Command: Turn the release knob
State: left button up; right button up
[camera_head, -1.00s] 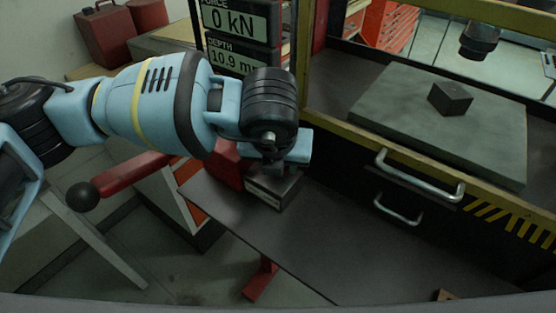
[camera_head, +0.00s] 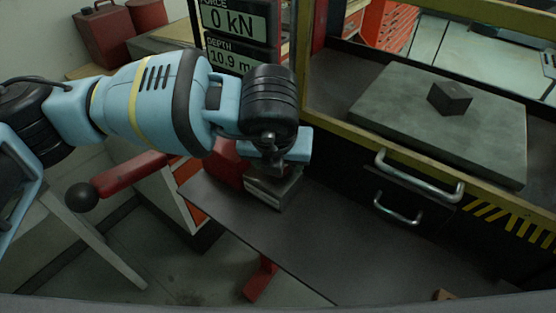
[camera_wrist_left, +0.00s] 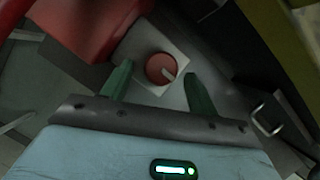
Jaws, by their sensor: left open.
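The release knob (camera_wrist_left: 161,69) is a round red knob with a pale pointer mark, set on a light grey plate (camera_wrist_left: 150,45) in the left wrist view. My left gripper (camera_wrist_left: 158,82) is open. Its two green fingers stand on either side of the knob in that view, with gaps on both sides. I cannot tell how far the fingertips are above the knob. In the head view the left gripper (camera_head: 272,165) points down over a grey box (camera_head: 277,192), and my wrist hides the knob. My right gripper is not in view.
A red lever with a black ball end (camera_head: 82,197) sticks out at the left. The press frame (camera_head: 420,155) with metal handles stands at the right, with a dark block (camera_head: 449,98) on its grey plate (camera_head: 400,110). A display (camera_head: 235,20) reads 0 kN. The dark bench top (camera_head: 330,245) is mostly clear.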

pick_arm(q)
jog(key=v, duration=0.7)
jog(key=shift+r, duration=0.2)
jog(key=shift+s, duration=0.1)
